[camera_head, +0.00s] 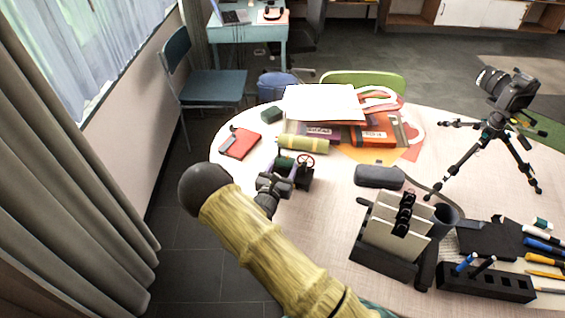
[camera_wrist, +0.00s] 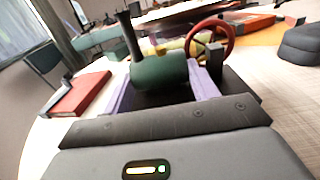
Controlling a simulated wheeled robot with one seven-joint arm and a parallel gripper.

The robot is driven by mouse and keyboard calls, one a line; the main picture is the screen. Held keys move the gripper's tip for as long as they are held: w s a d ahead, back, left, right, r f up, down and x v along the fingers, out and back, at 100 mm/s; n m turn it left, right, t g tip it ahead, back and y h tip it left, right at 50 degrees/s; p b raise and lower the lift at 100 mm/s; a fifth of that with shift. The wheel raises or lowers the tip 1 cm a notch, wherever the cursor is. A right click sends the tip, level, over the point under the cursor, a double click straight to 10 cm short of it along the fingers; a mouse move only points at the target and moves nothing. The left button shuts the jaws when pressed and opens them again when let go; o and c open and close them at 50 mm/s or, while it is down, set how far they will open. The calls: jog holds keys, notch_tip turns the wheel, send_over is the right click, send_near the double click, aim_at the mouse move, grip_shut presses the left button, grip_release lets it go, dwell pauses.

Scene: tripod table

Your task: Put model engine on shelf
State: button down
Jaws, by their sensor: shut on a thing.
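The model engine (camera_head: 303,172) has a dark green boiler, a red flywheel and a black base. It is at the left part of the round table, in front of my gripper (camera_head: 287,173). In the wrist view the engine (camera_wrist: 160,76) fills the middle, upright, with its dark chimney at the left and its flywheel at the right. My gripper is shut on it, with purple parts along both sides of the boiler. I cannot tell whether its base touches the table. A wooden shelf unit (camera_head: 410,19) with white doors stands at the far wall.
A yellow-green roll (camera_head: 303,144), a red notebook (camera_head: 239,143) and a dark case (camera_head: 379,176) lie close by. A file holder (camera_head: 397,228), pen rack (camera_head: 487,282) and camera tripod (camera_head: 497,128) stand to the right. A chair (camera_head: 205,85) and desk (camera_head: 247,31) are behind; floor shows at left.

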jog(key=shift+f, duration=0.15)
jog(key=shift+f, duration=0.1)
jog(key=shift+c, duration=2.1)
grip_release()
jog(key=shift+f, duration=0.1)
jog(key=b+v, duration=0.1)
jog(key=v, duration=1.1)
jog(key=shift+d, duration=0.1)
